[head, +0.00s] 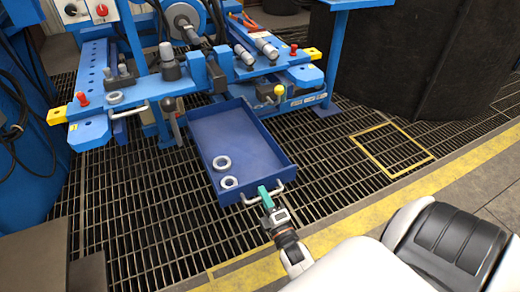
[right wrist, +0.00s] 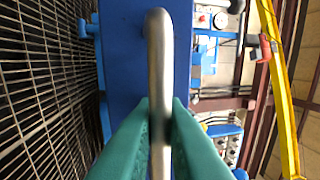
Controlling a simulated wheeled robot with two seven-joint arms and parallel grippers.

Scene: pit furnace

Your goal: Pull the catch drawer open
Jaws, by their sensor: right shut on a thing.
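The catch drawer (head: 243,139) is a blue tray extending out from under the blue machine, over the floor grating. Its floor shows, with two pale rings (head: 222,163) (head: 229,182) lying in it. A silver bar handle (head: 278,194) is on its front face. My right gripper (head: 265,194), with green fingers, is at this handle. In the right wrist view, the green fingers (right wrist: 160,125) are shut on the silver handle (right wrist: 157,60), one on each side, in front of the blue drawer front (right wrist: 120,65). My left gripper is not in view.
The blue machine (head: 205,78) with loose tools and fittings on its top stands behind the drawer. A yellow square outline (head: 392,150) marks the grating at right. A large black cylinder (head: 420,60) stands at back right. The grating left of the drawer is clear.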

